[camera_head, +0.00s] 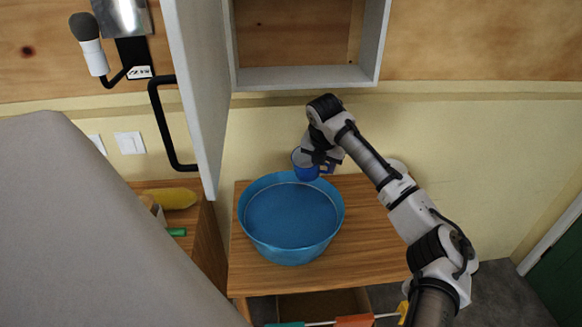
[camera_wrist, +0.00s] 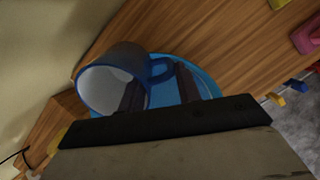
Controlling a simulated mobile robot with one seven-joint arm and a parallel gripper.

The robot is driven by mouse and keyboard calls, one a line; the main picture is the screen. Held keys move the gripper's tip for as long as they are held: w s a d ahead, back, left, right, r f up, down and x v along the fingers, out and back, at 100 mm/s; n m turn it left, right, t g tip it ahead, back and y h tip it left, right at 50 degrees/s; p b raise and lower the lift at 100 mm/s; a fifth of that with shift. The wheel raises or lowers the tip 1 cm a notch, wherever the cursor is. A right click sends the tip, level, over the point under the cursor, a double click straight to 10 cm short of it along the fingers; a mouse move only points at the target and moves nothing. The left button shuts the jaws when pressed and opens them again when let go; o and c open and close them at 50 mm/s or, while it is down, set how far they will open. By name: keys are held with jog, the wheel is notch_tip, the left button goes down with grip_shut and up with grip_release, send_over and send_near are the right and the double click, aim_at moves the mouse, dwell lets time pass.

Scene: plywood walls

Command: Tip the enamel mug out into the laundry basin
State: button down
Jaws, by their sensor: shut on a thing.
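The enamel mug (camera_head: 306,173) is blue outside and pale inside. It is at the back rim of the laundry basin (camera_head: 258,242), a round blue tub on the wooden table. My gripper (camera_head: 322,159) is shut on the mug at its handle side. In the wrist view the mug (camera_wrist: 117,78) shows its pale inside, and its handle lies between my dark fingers (camera_wrist: 160,85). The basin (camera_wrist: 206,82) shows behind them. I see no contents in the mug, and its exact tilt is hard to tell.
The wooden table (camera_head: 375,240) has bare room right of the basin. A yellow object (camera_head: 177,198) lies on a lower left surface. Coloured items hang at the table's front.

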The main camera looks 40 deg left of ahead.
jog(key=shift+w+a+r+g+h, duration=0.3)
jog(key=shift+w+r+g+h, duration=0.1)
jog(key=shift+w+g, duration=0.4)
jog(key=shift+w+a+r+g+h, duration=0.35)
jog(key=shift+w+g, duration=0.3)
jog(key=shift+g, duration=0.25)
jog(key=shift+r, duration=0.1)
